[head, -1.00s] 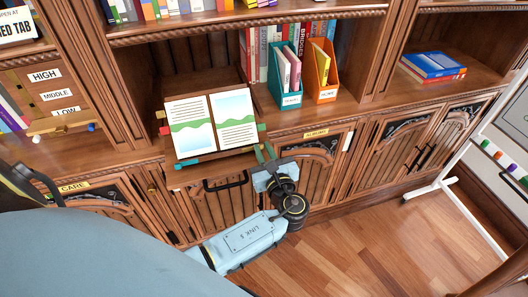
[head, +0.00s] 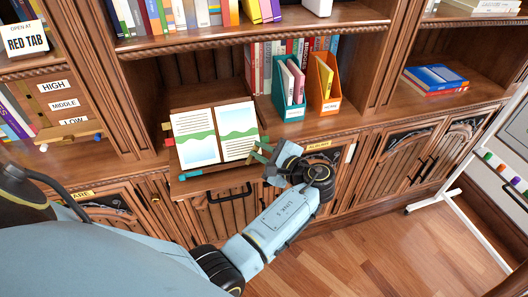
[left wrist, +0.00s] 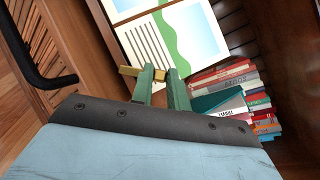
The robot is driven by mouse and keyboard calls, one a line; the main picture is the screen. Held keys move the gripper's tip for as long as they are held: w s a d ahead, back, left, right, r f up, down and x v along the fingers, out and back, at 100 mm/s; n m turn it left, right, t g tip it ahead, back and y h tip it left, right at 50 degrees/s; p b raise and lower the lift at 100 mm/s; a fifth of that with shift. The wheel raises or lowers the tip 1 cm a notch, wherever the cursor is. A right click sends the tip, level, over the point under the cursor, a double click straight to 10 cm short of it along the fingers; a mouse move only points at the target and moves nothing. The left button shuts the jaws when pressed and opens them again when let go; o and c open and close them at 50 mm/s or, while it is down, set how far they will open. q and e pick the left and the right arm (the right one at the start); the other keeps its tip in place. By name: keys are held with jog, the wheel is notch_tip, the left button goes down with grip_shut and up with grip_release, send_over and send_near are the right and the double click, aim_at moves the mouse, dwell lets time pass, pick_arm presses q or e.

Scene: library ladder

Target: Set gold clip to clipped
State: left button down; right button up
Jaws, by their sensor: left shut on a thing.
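An open book (head: 196,147) with green and pale blue pictures lies on a slanted wooden stand on the cabinet ledge. My left gripper (head: 257,154) is at the book's right edge, with its green fingers pointing left toward the page. In the left wrist view, the two green fingers (left wrist: 161,78) are shut on a small gold clip (left wrist: 129,71), which sticks out to the left beside the page corner. The book also shows there (left wrist: 178,45). I cannot tell if the clip touches the page. My right gripper is not in view.
A teal file box (head: 291,112) and an orange one (head: 326,106) stand right of the book. A black drawer handle (head: 230,194) is below the stand. A whiteboard stand (head: 462,215) is at the right. Free floor lies at the lower right.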

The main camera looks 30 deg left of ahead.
pick_arm(q)
jog(key=n, duration=0.1)
jog(key=a+r+n+g+h+p, duration=0.1)
jog(key=n, duration=0.1)
jog(key=n+g+p, duration=0.1)
jog(key=shift+s+a+r+n+h, duration=0.2)
jog(key=shift+s+n+h, duration=0.1)
jog(key=shift+s+n, duration=0.1)
jog(key=shift+s+a+n+g+h+p, duration=0.15)
jog(key=shift+a+n+g+h+p, duration=0.15)
jog(key=shift+n+p, duration=0.35)
jog(key=shift+s+a+n+g+h+p, duration=0.15)
jog(key=shift+n+g+h+p, duration=0.25)
jog(key=shift+n, duration=0.35)
jog(key=c, duration=1.4)
grip_release()
jog(key=shift+o, duration=0.2)
